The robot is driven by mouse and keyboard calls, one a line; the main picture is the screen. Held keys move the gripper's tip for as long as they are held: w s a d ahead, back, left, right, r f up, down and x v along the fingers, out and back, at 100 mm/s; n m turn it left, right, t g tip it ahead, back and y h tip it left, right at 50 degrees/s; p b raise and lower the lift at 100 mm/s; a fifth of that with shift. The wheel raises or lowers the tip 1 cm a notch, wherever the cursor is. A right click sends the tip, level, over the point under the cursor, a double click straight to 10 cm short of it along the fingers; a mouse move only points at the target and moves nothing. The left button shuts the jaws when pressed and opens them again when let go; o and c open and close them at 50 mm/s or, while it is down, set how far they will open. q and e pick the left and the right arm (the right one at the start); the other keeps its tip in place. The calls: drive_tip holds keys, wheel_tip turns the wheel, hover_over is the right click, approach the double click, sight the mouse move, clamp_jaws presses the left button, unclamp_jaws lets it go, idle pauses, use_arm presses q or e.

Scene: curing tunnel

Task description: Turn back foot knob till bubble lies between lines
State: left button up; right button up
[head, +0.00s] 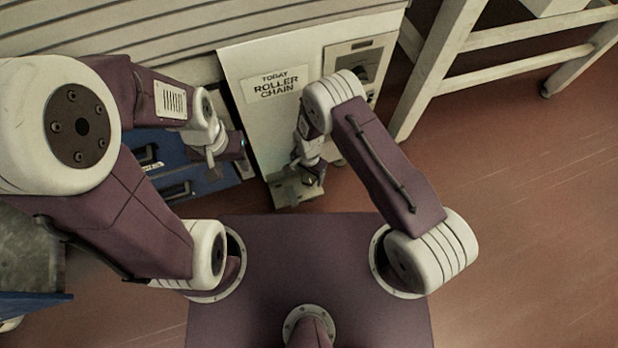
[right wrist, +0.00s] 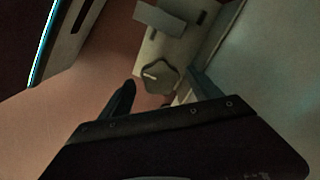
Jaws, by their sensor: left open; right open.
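A grey lobed knob (right wrist: 160,77) with a pale pointer mark sits on a pale foot bracket (right wrist: 150,48) in the right wrist view. The bracket (head: 290,195) also shows at the base of the white panel in the head view. My right gripper (head: 313,177) is open above this bracket; its dark finger (right wrist: 122,98) shows beside the knob, apart from it in the picture. My left gripper (head: 232,150) is open and empty, left of the panel and over the blue drawers. I cannot make out a bubble or its lines in either view.
The white panel (head: 250,125) carries a "TODAY ROLLER CHAIN" sign (head: 275,84). A pale-legged stand (head: 430,75) is at the right. The red-brown floor (head: 530,200) at right is clear.

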drive_tip(key=shift+f, duration=0.5)
drive_tip(key=c, duration=1.4)
drive_tip(key=shift+r+n, duration=0.1)
drive_tip(key=shift+n, duration=0.2)
